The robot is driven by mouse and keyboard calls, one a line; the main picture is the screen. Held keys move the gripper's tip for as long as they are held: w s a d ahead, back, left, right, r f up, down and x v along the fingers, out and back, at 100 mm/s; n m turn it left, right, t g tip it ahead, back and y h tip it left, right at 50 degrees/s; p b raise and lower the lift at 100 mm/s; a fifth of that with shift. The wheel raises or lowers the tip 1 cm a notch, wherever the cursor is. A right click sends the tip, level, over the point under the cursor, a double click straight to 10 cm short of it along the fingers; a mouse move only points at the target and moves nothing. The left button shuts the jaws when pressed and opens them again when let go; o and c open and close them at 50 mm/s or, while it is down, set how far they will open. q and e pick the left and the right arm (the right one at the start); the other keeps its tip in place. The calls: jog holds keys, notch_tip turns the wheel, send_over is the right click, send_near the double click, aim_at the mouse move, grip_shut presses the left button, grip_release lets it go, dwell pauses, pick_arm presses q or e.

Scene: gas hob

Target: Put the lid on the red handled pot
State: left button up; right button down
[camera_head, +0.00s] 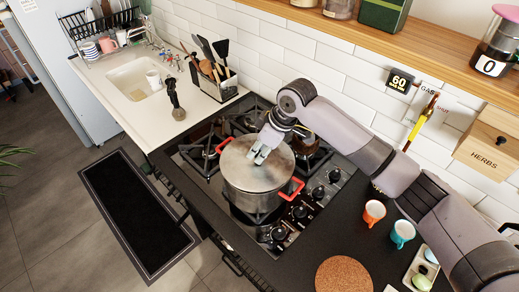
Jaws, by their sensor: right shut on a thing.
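The steel pot (250,197) with red handles stands on the gas hob. One red handle (292,189) is at its lower right, the other at its upper left. The grey lid (240,168) covers the pot's top, and its edge looks lined up with the rim. I cannot tell whether it sits fully down. My right gripper (262,154) reaches in from the right and is shut on the lid near its middle. The lid's knob is hidden by the fingers. My left gripper is not in view.
The black hob (205,165) has other burners and several knobs at its front right. A utensil holder (213,84) stands behind it to the left. An orange cup (374,212), a teal cup (402,232) and a cork mat (343,274) are on the dark counter at right.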

jog(key=shift+r+p, duration=0.1)
jog(key=shift+p, duration=0.3)
jog(key=shift+f+p, duration=0.25)
jog(key=shift+p, duration=0.15)
dwell(0.9)
jog(key=shift+p, duration=0.45)
dwell(0.3)
jog(key=c, duration=1.4)
grip_release()
jog(key=shift+o, duration=0.3)
jog(key=o, duration=0.4)
jog(key=shift+r, duration=0.15)
